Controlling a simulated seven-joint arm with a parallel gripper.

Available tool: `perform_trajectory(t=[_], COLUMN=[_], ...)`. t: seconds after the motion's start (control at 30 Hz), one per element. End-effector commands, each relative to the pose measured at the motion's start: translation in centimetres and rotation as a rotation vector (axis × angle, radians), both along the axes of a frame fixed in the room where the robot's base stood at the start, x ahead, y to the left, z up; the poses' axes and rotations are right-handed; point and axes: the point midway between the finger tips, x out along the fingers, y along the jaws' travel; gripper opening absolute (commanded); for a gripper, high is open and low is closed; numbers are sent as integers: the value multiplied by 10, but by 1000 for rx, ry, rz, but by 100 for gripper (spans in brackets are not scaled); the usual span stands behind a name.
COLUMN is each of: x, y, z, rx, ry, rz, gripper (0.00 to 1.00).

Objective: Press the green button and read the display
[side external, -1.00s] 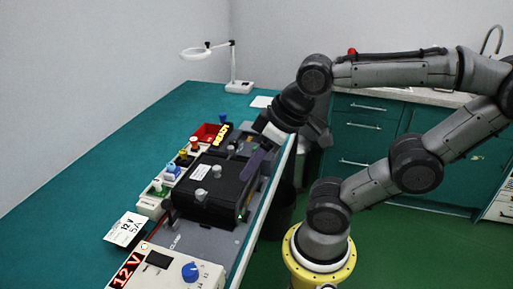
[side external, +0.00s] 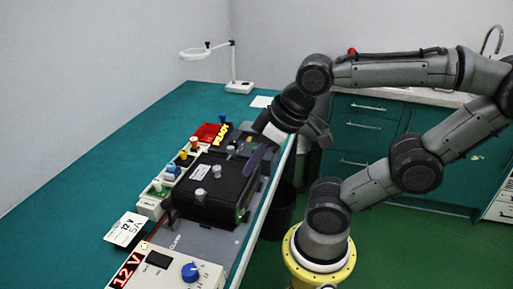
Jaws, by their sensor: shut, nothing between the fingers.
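A black box-shaped unit (side external: 212,190) with knobs and a white label on top sits on a grey plate on the bench. A small green light or button (side external: 242,213) shows low on its near right side; I cannot tell which. A green-topped terminal (side external: 159,188) stands in the row left of the unit. A red lit display (side external: 126,271) reads "12 V" on the near panel. A yellow lit display (side external: 221,134) at the far end is too small to read surely. My gripper (side external: 257,158) is shut and empty, its fingers pointing down by the unit's far right side.
A white panel with a blue knob (side external: 190,271) is at the near end, beside a white card (side external: 126,229) marked "12 V 5A". A red tray (side external: 207,132) and a magnifier lamp (side external: 238,86) stand farther back. The bench's left side is clear.

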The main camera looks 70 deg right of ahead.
Motion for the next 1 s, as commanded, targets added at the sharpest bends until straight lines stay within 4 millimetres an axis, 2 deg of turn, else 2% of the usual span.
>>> perform_trajectory(t=[0.8,1.0], x=[0,6], y=[0,-2], z=[0,4], rx=[1,50], ry=[0,-29], rz=[-3,-107], gripper=[0,0])
